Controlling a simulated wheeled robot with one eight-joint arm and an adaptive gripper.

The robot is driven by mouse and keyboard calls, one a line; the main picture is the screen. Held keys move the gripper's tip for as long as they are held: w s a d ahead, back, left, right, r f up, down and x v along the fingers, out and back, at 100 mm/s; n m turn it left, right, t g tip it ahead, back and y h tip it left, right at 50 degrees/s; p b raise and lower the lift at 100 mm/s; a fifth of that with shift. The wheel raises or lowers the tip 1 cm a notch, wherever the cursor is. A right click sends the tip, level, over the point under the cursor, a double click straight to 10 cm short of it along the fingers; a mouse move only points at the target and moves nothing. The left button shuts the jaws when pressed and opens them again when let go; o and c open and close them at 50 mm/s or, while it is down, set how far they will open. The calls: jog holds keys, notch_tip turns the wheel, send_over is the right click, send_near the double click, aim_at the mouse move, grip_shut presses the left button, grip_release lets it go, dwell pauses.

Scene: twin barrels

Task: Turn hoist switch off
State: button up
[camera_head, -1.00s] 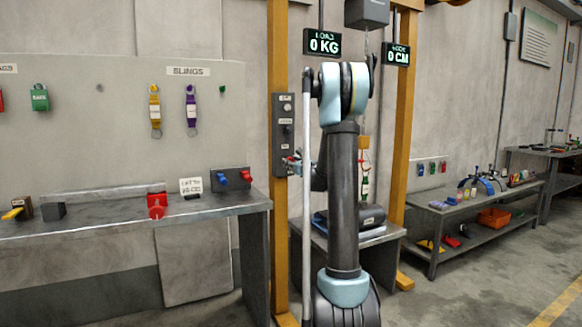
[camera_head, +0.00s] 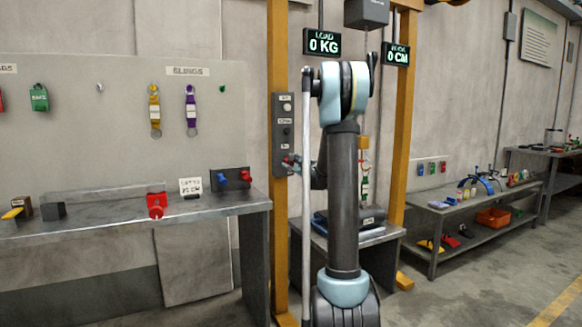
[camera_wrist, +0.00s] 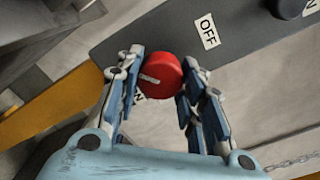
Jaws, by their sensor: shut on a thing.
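The hoist switch is a round red knob (camera_wrist: 158,76) with a white pointer line, on a dark control panel (camera_head: 283,110) fixed to the yellow post. In the wrist view, my gripper (camera_wrist: 158,84) has its two fingers on either side of the knob and is shut on it. The pointer line lies toward the left side of the knob. An OFF label (camera_wrist: 207,31) is on the panel, up and right of the knob. A second label below the knob is mostly hidden by it and the fingers. In the head view, my gripper (camera_head: 290,163) is small at the lower panel.
A dark knob (camera_wrist: 289,7) is on the panel at the upper right. Displays read LOAD 0 KG (camera_head: 322,42) and 0 CM (camera_head: 396,54). A workbench (camera_head: 110,215) stands left of the post; a low bench (camera_head: 345,236) is behind my arm. A chain (camera_wrist: 292,162) hangs at lower right.

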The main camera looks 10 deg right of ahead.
jog(key=n, duration=0.5)
jog(key=shift+s+a+n, duration=0.1)
jog(key=shift+n, duration=2.4)
jog(key=o, duration=1.1)
jog(key=shift+c, duration=0.2)
jog(key=v, duration=1.1)
jog(key=shift+s, duration=0.4)
